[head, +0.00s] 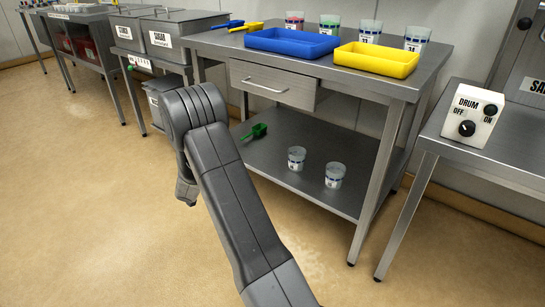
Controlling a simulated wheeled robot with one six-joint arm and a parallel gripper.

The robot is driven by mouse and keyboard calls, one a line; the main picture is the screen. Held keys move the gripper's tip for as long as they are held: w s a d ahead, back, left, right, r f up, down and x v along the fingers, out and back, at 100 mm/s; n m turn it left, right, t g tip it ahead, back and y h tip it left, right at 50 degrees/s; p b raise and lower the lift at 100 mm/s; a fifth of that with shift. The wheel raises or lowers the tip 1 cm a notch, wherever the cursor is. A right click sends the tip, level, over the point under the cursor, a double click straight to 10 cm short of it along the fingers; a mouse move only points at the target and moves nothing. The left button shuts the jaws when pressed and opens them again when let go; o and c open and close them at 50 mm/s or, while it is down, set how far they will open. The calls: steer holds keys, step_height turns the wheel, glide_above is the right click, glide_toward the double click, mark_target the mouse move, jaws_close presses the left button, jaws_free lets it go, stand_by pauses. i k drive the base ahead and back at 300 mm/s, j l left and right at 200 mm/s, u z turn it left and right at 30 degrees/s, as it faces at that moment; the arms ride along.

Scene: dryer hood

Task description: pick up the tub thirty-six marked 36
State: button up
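Two clear tubs with blue-and-white bands stand upright on the lower shelf of the steel table: one on the left (296,158) and one on the right (334,175). Their numbers are too small to read, so I cannot tell which is marked 36. More tubs stand along the back of the table top: one with pink contents (294,21), one with green contents (330,24), and two pale ones (369,32) (416,38), the rightmost seemingly marked 34. My arm bends down over the floor left of the table. My gripper (187,193) is mostly hidden behind the arm, apart from all tubs.
The table top (225,38) holds a blue tray (291,42) and a yellow tray (376,60). A green scoop (254,132) lies on the lower shelf. A table leg (378,185) stands right of the lower tubs. A drum switch box (473,114) is at right. Floor is clear at left.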

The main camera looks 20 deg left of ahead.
mark_target(296, 154)
steer(key=i+j+z, duration=0.15)
steer(key=i, duration=0.15)
steer(key=i+j+z, duration=0.15)
steer(key=i, duration=0.15)
steer(key=i+z, duration=0.35)
steer(key=k, duration=0.1)
